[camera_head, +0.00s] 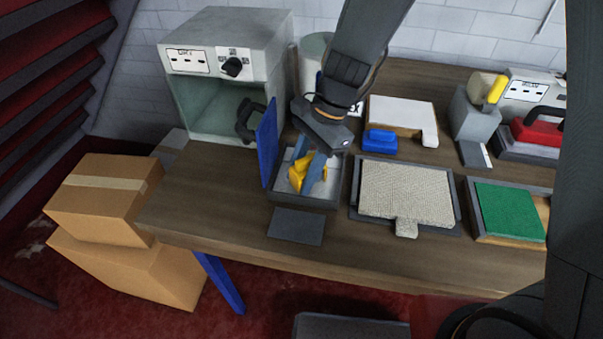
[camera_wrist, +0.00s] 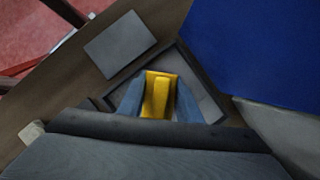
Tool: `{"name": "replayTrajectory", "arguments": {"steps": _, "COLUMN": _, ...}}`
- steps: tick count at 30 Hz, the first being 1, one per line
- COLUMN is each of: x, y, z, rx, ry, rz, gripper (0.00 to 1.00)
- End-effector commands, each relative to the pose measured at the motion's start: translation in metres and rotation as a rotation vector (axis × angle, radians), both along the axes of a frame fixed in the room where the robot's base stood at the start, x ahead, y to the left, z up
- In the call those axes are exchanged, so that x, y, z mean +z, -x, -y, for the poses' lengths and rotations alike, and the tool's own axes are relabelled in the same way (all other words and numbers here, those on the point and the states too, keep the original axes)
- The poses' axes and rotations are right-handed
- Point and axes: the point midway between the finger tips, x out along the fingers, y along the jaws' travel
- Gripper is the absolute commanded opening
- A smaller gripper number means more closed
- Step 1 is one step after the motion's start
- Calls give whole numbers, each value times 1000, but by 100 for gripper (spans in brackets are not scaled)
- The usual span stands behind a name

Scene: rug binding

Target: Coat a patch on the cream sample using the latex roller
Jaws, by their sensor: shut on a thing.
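My gripper (camera_head: 313,170) is shut on a yellow-handled tool, seemingly the latex roller (camera_head: 303,178), low in a grey tray (camera_head: 318,203) with a raised blue lid (camera_head: 267,145). In the wrist view, the yellow handle (camera_wrist: 157,96) sits between my bluish fingers over the tray (camera_wrist: 207,103). The roller's working end is hidden, so I cannot tell whether it touches the tray floor. The cream sample (camera_head: 406,190) lies flat in a dark shallow frame just right of the tray, with a small tab at its front.
A grey plate (camera_head: 296,226) lies before the tray. A grey open-fronted box (camera_head: 222,115) stands behind left. A white sheet (camera_head: 400,112) and blue block (camera_head: 380,142) lie behind the cream sample. A green sample (camera_head: 510,212), a holder (camera_head: 474,115) and a red-handled tool (camera_head: 537,132) are right.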

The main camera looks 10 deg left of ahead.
Motion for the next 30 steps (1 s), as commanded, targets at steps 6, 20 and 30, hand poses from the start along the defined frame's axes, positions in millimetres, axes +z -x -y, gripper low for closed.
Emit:
{"name": "replayTrajectory", "arguments": {"steps": 6, "x": 15, "y": 1, "z": 0, "rx": 0, "ry": 0, "rz": 0, "gripper": 13}}
{"name": "replayTrajectory", "arguments": {"steps": 20, "x": 48, "y": 0, "z": 0, "rx": 0, "ry": -1, "rz": 1, "gripper": 13}}
{"name": "replayTrajectory", "arguments": {"steps": 30, "x": 70, "y": 1, "z": 0, "rx": 0, "ry": -1, "rz": -1, "gripper": 13}}
